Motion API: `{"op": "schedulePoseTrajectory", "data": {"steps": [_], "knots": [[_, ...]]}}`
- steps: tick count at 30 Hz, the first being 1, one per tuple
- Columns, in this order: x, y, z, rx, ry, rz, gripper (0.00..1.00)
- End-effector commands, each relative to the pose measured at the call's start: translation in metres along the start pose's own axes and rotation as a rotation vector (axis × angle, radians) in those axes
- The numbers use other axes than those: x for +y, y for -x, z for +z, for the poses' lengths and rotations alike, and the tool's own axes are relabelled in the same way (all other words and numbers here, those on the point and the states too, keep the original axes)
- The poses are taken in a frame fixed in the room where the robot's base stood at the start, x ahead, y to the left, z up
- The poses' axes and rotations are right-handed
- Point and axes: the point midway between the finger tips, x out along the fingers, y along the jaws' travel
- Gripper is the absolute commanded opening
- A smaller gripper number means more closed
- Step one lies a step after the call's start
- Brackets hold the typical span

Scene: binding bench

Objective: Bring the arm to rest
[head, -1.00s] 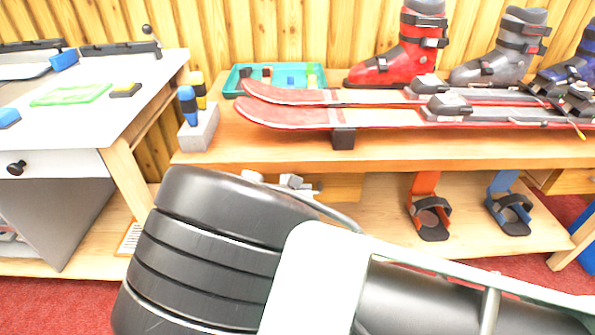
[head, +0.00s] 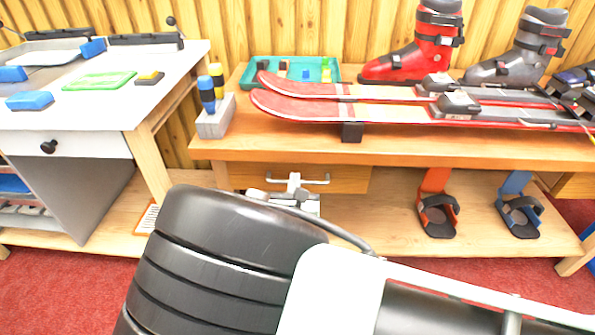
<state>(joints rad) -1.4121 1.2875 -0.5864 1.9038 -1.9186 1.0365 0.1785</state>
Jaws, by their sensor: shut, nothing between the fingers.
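My arm's large black ribbed links and pale panel fill the lower middle of the head view. My gripper (head: 294,184) shows small beyond the black link, in front of a drawer with a bar handle (head: 318,181). Its pale fingers are shut with nothing between them. They overlap the handle in the picture; I cannot tell whether they touch it. Much of the gripper's body is hidden behind my arm.
Red skis (head: 310,106) and ski boots (head: 418,55) rest on the wooden bench (head: 400,153). A teal tray (head: 258,70) and a grey bottle holder (head: 213,125) stand at its left. A white worktable (head: 90,118) stands left. Red carpet (head: 70,280) lies below.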

Motion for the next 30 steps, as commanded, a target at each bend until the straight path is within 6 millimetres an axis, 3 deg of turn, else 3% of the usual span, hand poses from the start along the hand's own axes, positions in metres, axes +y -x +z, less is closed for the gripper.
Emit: {"op": "schedulePoseTrajectory", "data": {"steps": [10,15,21,25,30], "knots": [[0.001,0.059,0.001,0.001,-0.002,0.002,0.0],[0.001,0.071,0.0,0.0,-0.002,0.001,0.0],[-0.003,0.072,0.001,0.005,-0.01,-0.013,0.0],[-0.033,0.068,0.008,0.057,-0.089,-0.156,0.0],[-0.107,0.083,0.022,0.207,-0.321,-0.54,0.0]]}}
